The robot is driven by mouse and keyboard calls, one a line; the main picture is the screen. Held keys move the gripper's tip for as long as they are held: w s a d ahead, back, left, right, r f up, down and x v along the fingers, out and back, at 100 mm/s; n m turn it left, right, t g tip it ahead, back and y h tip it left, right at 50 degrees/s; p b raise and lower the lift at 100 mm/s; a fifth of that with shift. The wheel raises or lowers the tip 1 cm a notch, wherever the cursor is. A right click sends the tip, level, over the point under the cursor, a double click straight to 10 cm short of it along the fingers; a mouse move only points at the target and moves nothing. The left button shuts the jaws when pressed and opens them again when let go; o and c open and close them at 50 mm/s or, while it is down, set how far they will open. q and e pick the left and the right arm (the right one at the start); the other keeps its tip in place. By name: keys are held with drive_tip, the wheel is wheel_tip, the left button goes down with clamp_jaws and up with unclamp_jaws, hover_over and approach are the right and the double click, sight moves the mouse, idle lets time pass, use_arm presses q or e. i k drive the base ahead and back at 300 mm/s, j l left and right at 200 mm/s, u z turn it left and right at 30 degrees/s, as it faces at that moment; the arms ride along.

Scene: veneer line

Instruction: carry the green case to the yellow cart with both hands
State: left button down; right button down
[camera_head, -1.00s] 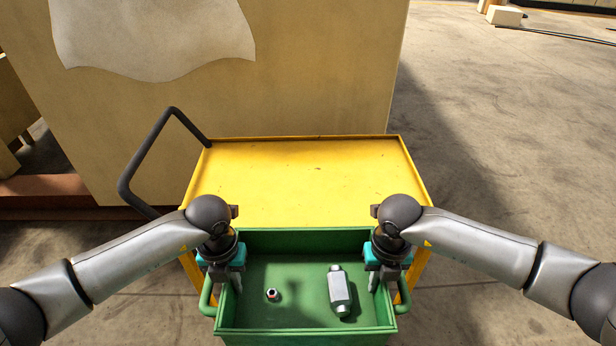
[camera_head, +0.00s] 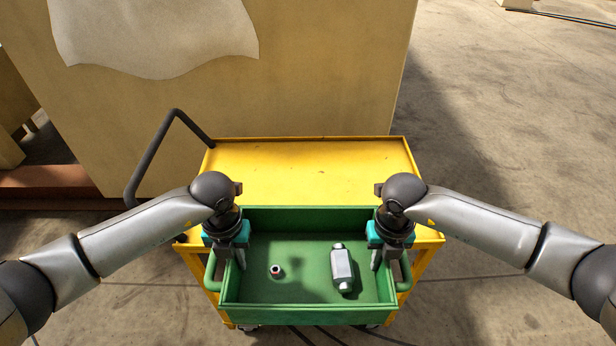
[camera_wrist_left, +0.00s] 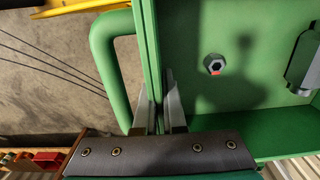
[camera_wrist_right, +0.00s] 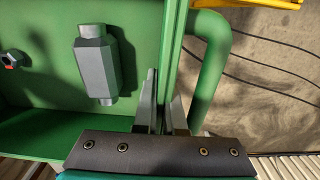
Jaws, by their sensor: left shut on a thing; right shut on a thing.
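The green case (camera_head: 300,315) is an open tray with a loop handle on each side. My left gripper (camera_head: 241,262) is shut on its left side wall, with the left handle (camera_wrist_left: 108,70) just outside the fingers. My right gripper (camera_head: 374,262) is shut on its right side wall, beside the right handle (camera_wrist_right: 212,70). The case looks level. Inside lie a small nut (camera_head: 275,271) and a grey fitting (camera_head: 342,268). The yellow cart (camera_head: 310,170) is beyond the case, its top bare at the far side. The case overlaps the cart's near part in the head view; I cannot tell whether they touch.
A black push handle (camera_head: 150,150) sticks out at the cart's left. A large tan block (camera_head: 330,70) with a pale sheet stands behind the cart. Open concrete floor (camera_head: 520,130) lies to the right. Dark cables (camera_wrist_right: 270,85) run along the floor.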

sight(309, 200)
drive_tip(key=i, duration=0.85)
